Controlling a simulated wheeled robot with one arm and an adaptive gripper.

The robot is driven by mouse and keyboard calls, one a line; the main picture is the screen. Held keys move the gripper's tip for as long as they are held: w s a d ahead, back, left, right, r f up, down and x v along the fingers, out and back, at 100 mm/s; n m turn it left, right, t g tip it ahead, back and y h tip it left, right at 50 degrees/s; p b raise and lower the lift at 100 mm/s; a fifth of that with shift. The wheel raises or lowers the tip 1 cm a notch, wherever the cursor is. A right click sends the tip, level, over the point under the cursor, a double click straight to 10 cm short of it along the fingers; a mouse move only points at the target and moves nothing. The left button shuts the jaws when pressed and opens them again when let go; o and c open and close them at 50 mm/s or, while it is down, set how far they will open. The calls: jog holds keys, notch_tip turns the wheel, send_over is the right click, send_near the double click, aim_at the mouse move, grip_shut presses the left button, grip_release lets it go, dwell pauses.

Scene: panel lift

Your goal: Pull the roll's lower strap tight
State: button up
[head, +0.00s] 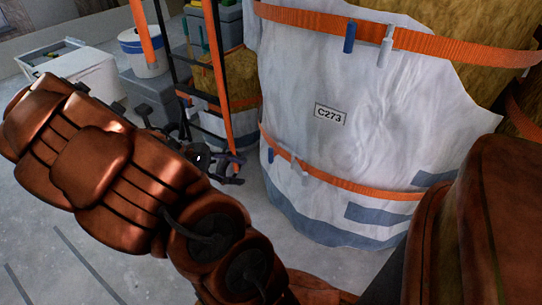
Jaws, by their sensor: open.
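The roll (350,75) is a large upright bundle in a white wrap with the label C273. Its lower strap (365,187) is an orange band around the lower part. At the strap's left end hang a small blue piece (271,155) and a pale grey piece (303,172), like a buckle and tab. My gripper (238,169) is dark, partly hidden behind my arm, and looks empty. It is open, left of the roll and of the strap's small pieces, apart from them in the picture.
An upper orange strap (440,45) with blue and grey pieces circles the roll higher up. Behind my arm stand a black ladder-like frame (202,60), a white bucket (143,52) and a white box (82,70). Grey floor (100,240) is clear at lower left.

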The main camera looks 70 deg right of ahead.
jog(key=w+d+f+n+g+h, duration=0.25)
jog(key=d+f+n, duration=0.2)
jog(key=d, duration=0.55)
jog(key=n+h+b, duration=0.2)
jog(key=n+h, duration=0.2)
send_near(271, 155)
jog(key=s+d, duration=0.1)
jog(key=d, duration=0.2)
jog(key=shift+f+b+x, duration=0.15)
jog(key=shift+b+x, duration=0.45)
jog(key=shift+x, duration=1.25)
jog(key=shift+f+b+x, duration=0.2)
jog(key=shift+b+x, duration=0.4)
jog(key=shift+x, duration=1.3)
jog(key=shift+s+a, duration=0.2)
jog(key=shift+c, duration=0.2)
grip_shut()
